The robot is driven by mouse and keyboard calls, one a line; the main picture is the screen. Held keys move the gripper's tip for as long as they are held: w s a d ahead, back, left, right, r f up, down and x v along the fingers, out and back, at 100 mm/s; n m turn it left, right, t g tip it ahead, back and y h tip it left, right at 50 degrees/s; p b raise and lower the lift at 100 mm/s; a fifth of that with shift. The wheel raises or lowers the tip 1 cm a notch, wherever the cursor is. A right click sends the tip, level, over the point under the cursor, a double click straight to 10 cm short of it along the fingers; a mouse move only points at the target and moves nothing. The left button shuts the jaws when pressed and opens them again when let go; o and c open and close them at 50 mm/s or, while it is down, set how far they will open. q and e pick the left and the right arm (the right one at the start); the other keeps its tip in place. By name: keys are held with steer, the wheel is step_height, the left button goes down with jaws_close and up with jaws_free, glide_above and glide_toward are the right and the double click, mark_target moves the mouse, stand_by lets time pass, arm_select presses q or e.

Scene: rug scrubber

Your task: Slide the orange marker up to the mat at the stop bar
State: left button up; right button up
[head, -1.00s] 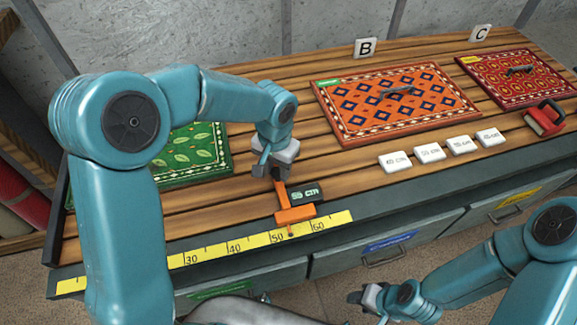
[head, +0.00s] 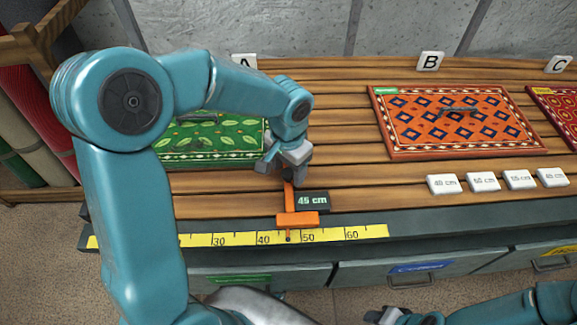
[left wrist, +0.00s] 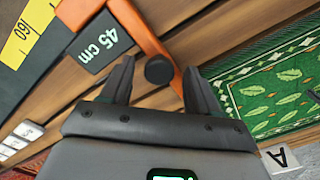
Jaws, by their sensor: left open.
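The orange marker (head: 298,219) sits at the yellow ruler (head: 250,239) on the bench's front edge, with its pointer between 40 and 50. Its dark display (head: 313,200) reads 45 cm, also in the left wrist view (left wrist: 97,45). My left gripper (head: 287,180) is open at the back end of the marker's orange arm. In the left wrist view, a black knob (left wrist: 159,70) on that arm lies between the open fingers. The green leaf mat (head: 225,138) lies behind and left, partly hidden by my arm. I cannot make out the stop bar. My right gripper (head: 373,316) is at the bottom edge, its jaws unclear.
The orange mat (head: 395,140) and a red mat (head: 562,115) lie to the right. Several white cm tiles (head: 443,184) stand in front of them. Letter plates A (head: 245,62) and B (head: 430,61) stand behind. Bare slats lie between green and orange mats.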

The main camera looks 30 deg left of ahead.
arm_select(q)
step_height(320, 180, up, 16)
steer(key=shift+r+p, duration=0.2)
steer(key=shift+p, duration=0.15)
steer(key=shift+a, duration=0.1)
stand_by(0.4)
